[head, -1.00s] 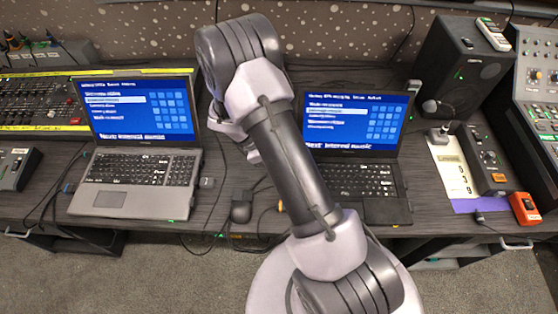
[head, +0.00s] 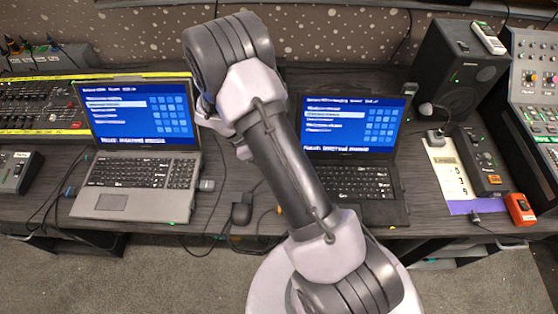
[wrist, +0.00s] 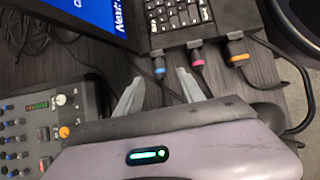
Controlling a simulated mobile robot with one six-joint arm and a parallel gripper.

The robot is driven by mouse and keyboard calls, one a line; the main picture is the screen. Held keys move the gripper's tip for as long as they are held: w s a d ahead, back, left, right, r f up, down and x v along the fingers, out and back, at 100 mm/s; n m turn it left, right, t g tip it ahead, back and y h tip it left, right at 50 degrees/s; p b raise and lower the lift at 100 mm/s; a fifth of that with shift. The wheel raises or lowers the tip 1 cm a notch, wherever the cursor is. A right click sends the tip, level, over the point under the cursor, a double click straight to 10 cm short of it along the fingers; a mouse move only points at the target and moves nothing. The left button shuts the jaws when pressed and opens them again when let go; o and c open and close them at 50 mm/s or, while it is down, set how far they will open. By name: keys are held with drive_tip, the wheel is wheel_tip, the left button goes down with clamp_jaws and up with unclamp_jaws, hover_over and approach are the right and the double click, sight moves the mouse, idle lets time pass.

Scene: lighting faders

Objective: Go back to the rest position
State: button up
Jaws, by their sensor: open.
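My gripper (wrist: 158,88) shows in the wrist view with its two grey fingers spread apart and nothing between them. It is over the dark desk, beside a laptop's cable side. In the head view my arm rises from the bottom centre and leans up and left between the two laptops. My gripper is mostly hidden behind the arm there.
A left laptop (head: 135,185) and a right laptop (head: 365,190) stand open on the desk. Cables with coloured plugs (wrist: 197,58) run from a laptop edge. A mixer panel (wrist: 40,130) is close to my gripper.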

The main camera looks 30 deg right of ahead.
drive_tip(key=p+v, duration=0.3)
drive_tip(key=v, duration=1)
drive_tip(key=shift+r+p, duration=0.15)
drive_tip(key=shift+p, duration=0.2)
